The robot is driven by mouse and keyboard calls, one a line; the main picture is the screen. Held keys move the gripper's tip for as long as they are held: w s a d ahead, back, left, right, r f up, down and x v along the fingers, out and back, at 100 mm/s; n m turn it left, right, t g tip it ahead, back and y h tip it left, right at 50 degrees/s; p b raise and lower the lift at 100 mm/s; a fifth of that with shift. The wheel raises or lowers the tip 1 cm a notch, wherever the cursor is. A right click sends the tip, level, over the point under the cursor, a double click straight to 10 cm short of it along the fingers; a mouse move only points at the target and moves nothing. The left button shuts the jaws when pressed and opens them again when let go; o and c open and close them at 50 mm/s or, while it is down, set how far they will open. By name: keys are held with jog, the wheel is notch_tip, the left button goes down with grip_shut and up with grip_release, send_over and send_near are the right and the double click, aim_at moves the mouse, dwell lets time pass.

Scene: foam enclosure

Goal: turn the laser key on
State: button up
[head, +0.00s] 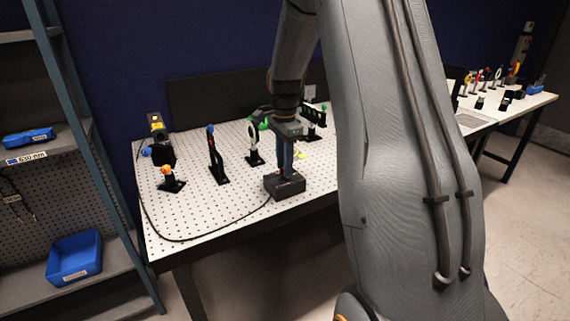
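A black box (291,188) sits near the front edge of the white perforated table (215,218). A dark cable (190,239) runs from it around the table's left side. My gripper (284,176) points straight down, with its fingertips at the top of this box. A small reddish spot shows beside the fingertips; I cannot tell if it is the key. The key itself is not clearly visible, and the gripper hides part of the box top. The fingers look close together, but I cannot tell whether they are shut on anything.
Several optic mounts stand on the table, including one with an orange top (167,171), a tall blue-topped one (213,150) and a white round one (252,140). A shelf with blue bins (75,258) is at left. Another table (500,108) stands at right. My arm hides the middle right.

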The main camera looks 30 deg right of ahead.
notch_tip(320, 180, up, 8)
jog(key=shift+f+b, duration=0.15)
jog(key=shift+b, duration=0.85)
jog(key=s+a+f+n, duration=0.5)
jog(key=s+a+n, duration=0.3)
jog(key=s, duration=0.3)
jog(key=s+a+f+n+t, duration=0.1)
jog(key=s+a+f+n, duration=0.4)
jog(key=s+a+n, duration=0.4)
jog(key=s, duration=0.2)
jog(key=shift+s+n, duration=0.3)
jog(key=shift+n, duration=0.1)
